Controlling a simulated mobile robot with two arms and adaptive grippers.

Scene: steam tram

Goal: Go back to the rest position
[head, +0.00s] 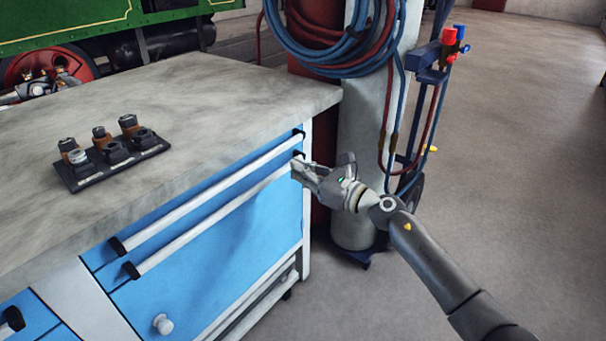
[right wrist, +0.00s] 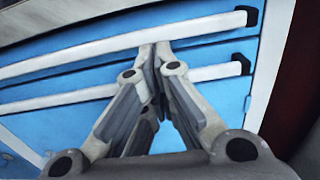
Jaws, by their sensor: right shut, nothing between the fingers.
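My right gripper (head: 296,168) is shut and empty. It is in front of the blue drawer front (head: 255,200), close to the right end of the lower white handle bar (head: 215,220). In the right wrist view its closed fingertips (right wrist: 154,48) point at the drawer fronts and overlap the handle bars; I cannot tell whether they touch. My left gripper is not in view.
A grey-topped bench (head: 200,85) holds a black tray (head: 95,178) with several small fittings. A pale cylinder (head: 358,130) with blue and red hoses (head: 330,45) stands just behind my right gripper. Open floor (head: 530,150) lies to the right.

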